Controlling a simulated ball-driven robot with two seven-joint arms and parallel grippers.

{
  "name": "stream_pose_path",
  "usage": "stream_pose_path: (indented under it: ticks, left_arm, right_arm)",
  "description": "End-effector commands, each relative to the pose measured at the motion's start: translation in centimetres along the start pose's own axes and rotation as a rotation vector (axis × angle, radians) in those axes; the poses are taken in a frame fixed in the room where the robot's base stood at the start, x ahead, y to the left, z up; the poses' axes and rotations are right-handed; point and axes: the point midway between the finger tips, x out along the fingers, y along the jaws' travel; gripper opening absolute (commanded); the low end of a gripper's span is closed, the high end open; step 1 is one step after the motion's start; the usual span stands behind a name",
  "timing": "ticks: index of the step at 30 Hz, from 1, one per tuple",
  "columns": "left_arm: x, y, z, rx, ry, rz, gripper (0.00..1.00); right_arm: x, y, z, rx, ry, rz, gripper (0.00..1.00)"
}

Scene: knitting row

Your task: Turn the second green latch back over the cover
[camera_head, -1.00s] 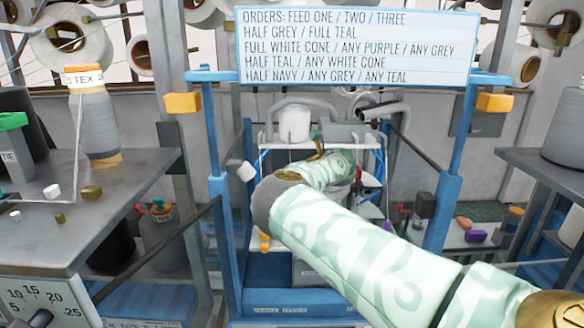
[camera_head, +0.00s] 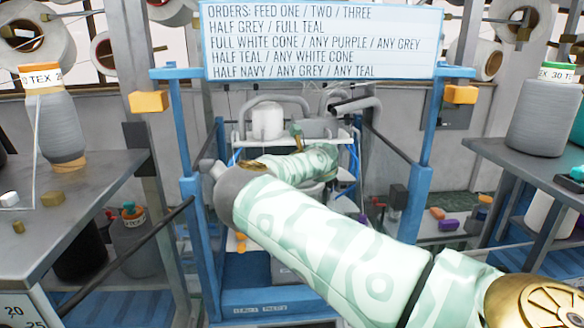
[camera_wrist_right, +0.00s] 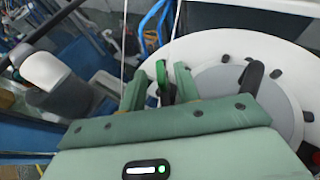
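My right arm (camera_head: 330,240) reaches in from the lower right of the head view, and its forearm (camera_head: 300,165) points into the blue-framed machine. Its gripper is hidden there. In the right wrist view, my right gripper (camera_wrist_right: 159,88) has its two green fingers apart. A bright green latch (camera_wrist_right: 162,75) stands upright between them, with a dark piece beside it; I cannot tell whether a finger touches it. A grey round cover (camera_wrist_right: 225,90) lies just to the right on a white disc (camera_wrist_right: 225,46) with dark studs. A black lever (camera_wrist_right: 251,76) stands on the cover. My left gripper is not in view.
The machine's blue posts (camera_head: 417,205) stand on both sides of my forearm. Grey tables with yarn cones (camera_head: 53,120) flank it left and right. An orders board (camera_head: 320,42) hangs above. In the right wrist view, a white-topped grey cylinder (camera_wrist_right: 50,75) stands at left.

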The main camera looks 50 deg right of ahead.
Motion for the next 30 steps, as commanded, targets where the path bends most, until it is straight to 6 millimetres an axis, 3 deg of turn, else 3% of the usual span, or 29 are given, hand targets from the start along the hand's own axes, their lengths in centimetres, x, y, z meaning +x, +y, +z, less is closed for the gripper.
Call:
stream_pose_path:
  ticks: [9, 15, 21, 30]
  left_arm:
    - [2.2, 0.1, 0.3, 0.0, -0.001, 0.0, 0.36]
    - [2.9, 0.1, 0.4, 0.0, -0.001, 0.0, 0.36]
    - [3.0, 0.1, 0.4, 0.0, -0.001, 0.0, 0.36]
    - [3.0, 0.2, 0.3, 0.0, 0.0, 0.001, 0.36]
  right_arm:
    - [-8.6, 0.0, -0.2, 0.004, -0.003, -0.002, 0.32]
    - [-12.1, 0.0, -0.2, 0.002, 0.0, -0.001, 0.32]
    - [-13.3, 0.0, -0.1, 0.001, 0.003, 0.002, 0.32]
    - [-13.3, 0.0, -0.1, 0.0, 0.003, 0.001, 0.32]
